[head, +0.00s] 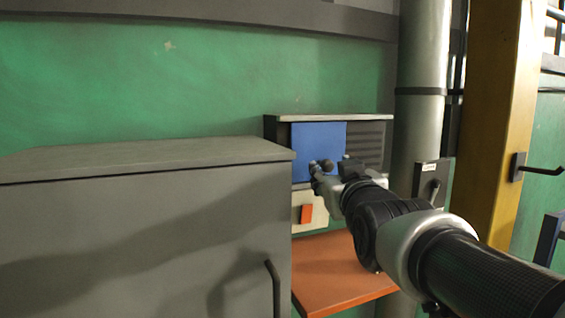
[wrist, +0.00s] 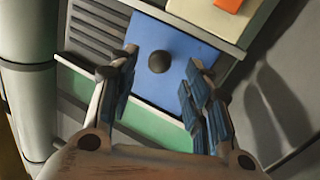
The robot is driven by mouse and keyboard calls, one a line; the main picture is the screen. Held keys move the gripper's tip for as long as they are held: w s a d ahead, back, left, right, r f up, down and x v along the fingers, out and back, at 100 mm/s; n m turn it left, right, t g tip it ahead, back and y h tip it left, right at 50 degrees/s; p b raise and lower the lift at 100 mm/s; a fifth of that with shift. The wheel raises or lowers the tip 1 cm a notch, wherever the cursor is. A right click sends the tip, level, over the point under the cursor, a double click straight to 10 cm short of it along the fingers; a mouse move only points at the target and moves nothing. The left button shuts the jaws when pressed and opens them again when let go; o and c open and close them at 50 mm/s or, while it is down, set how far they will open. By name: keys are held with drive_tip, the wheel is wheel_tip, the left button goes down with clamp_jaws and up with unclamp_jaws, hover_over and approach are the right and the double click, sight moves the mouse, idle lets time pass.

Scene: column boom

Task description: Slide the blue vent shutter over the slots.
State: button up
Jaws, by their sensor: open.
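The blue vent shutter (head: 318,140) sits on a grey vent box on the green wall, with a dark round knob (head: 327,163) on its face. Bare slots (head: 370,143) show to the right of the shutter. In the wrist view, which is turned over, the shutter (wrist: 180,45) lies right of the slots (wrist: 95,38). My gripper (head: 330,166) is open in front of the shutter. In the wrist view its fingers (wrist: 161,58) stand either side of the knob (wrist: 159,62), with gaps on both sides. Whether the fingertips reach the knob's depth is unclear.
A large grey cabinet (head: 150,230) stands at the front left. Below the vent are a cream panel with an orange switch (head: 306,214) and an orange shelf (head: 335,275). A grey pipe (head: 421,90) and yellow column (head: 500,110) stand to the right.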

sight(328, 168)
drive_tip(key=shift+w+p, duration=0.35)
drive_tip(key=shift+w, duration=1.4)
drive_tip(key=shift+c, duration=0.6)
clamp_jaws()
